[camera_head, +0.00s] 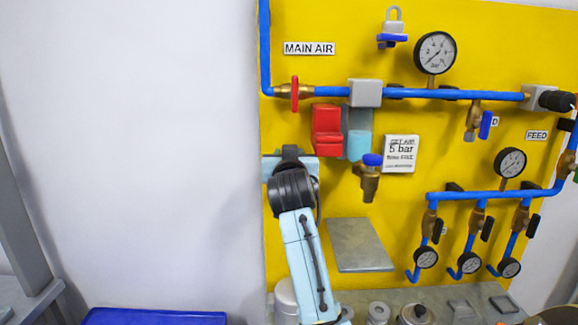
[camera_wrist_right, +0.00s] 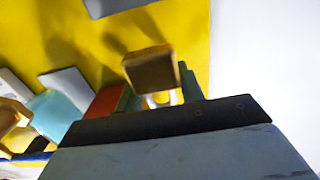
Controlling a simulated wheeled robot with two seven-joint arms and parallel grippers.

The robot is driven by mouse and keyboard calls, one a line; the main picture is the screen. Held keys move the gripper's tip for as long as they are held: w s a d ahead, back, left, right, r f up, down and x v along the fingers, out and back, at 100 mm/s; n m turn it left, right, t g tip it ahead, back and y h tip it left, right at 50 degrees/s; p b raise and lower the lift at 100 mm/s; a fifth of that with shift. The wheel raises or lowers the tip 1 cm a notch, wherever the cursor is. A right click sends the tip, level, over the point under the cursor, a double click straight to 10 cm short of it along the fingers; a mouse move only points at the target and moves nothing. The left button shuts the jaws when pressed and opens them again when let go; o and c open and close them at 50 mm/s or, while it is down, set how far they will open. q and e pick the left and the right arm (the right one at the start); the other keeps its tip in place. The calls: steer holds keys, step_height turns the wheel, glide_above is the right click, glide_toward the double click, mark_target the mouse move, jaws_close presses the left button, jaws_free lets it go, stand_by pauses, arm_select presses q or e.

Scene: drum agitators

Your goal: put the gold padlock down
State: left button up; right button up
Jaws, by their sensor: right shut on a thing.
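The gold padlock (camera_wrist_right: 150,70) shows in the right wrist view as a brownish-gold block with a pale shackle at its lower edge. My right gripper (camera_wrist_right: 160,90) is shut on it, with a green finger on each side. The yellow board is behind it; I cannot tell whether the padlock touches anything else. In the head view my right arm reaches up to the left part of the board, and its wrist hides the padlock and fingertips. My left gripper is in neither view.
A red box (camera_head: 327,130) and a light blue box (camera_head: 358,144) are beside my right wrist. A grey plate (camera_head: 360,245) is below right. Blue pipes (camera_head: 440,93) with gauges and valves fill the right. A silver padlock (camera_head: 393,27) is at the top. A blue tray (camera_head: 150,318) is lower left.

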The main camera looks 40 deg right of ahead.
steer(key=shift+w+d+f, duration=0.15)
steer(key=shift+f, duration=0.45)
steer(key=shift+w+d+f, duration=0.15)
steer(key=shift+w+f, duration=0.05)
steer(key=shift+f, duration=0.35)
steer(key=shift+w+d+f, duration=0.15)
steer(key=shift+f, duration=0.45)
steer(key=shift+f, duration=0.2)
steer(key=o, duration=1.1)
steer(key=shift+r, duration=0.15)
steer(key=shift+s+a, duration=0.1)
steer(key=shift+a, duration=0.05)
steer(key=b+v, duration=0.1)
steer(key=v, duration=1)
steer(key=shift+s+a, duration=0.2)
steer(key=shift+s, duration=0.1)
